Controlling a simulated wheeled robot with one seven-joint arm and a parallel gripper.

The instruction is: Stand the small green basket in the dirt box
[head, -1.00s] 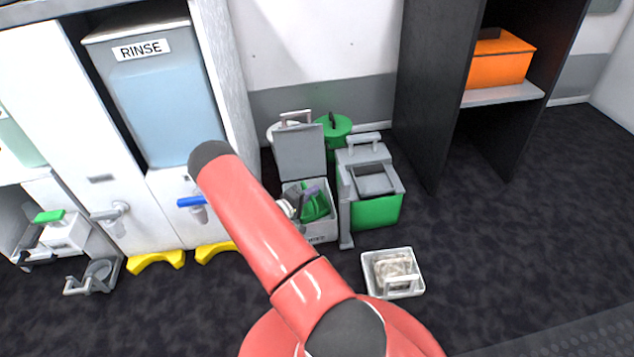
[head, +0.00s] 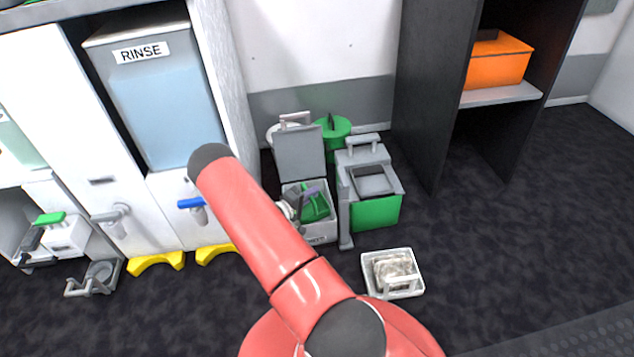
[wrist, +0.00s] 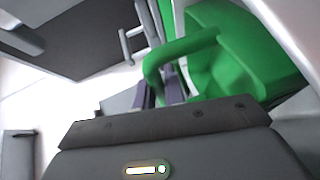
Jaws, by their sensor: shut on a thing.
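The small green basket (head: 314,204) is in or just over the open light-grey dirt box (head: 320,228), whose grey lid (head: 301,152) stands raised behind. In the wrist view the basket (wrist: 235,50) fills the upper right, with its green handle (wrist: 180,52) reaching toward the jaws. My gripper (head: 306,197) is at the box opening, at the basket's left side. It also shows in the wrist view (wrist: 158,95), shut on the basket's handle. Whether the basket's base touches the box floor is hidden.
A green-and-grey box (head: 374,210) stands close to the right. A green lidded bin (head: 333,135) is behind. A white tray (head: 393,272) lies on the floor in front right. The RINSE cabinet (head: 160,95) with its blue tap (head: 191,204) stands left. The right floor is clear.

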